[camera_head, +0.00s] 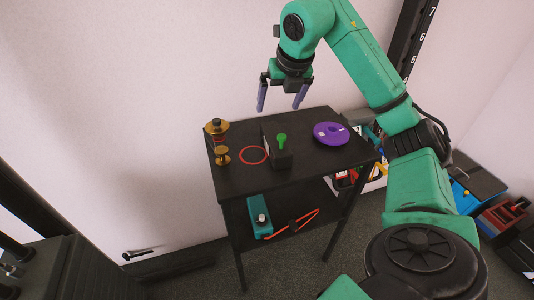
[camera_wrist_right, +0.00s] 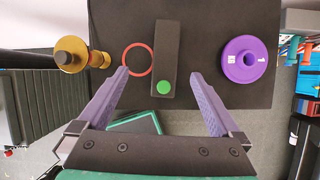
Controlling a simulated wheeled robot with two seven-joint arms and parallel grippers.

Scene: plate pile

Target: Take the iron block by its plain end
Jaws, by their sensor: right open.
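The iron block (camera_head: 284,160) is a long dark block on the black table, with a green knob (camera_head: 281,140) standing on one end. In the right wrist view the block (camera_wrist_right: 166,50) runs up and down. Its green knob (camera_wrist_right: 163,88) is at the lower end, and its upper end is plain. My right gripper (camera_head: 281,101) hangs above the back of the table, open and empty, fingers pointing down. In the right wrist view its fingertips (camera_wrist_right: 158,73) show on either side of the block's line, apart from it. My left gripper is not in view.
A red ring (camera_head: 253,155) lies left of the block, with brass pieces (camera_head: 221,155) beyond it. A purple disc (camera_head: 331,133) lies to the right. The lower shelf holds a teal box (camera_head: 259,213) and an orange item (camera_head: 292,224). Bins stand on the floor at right.

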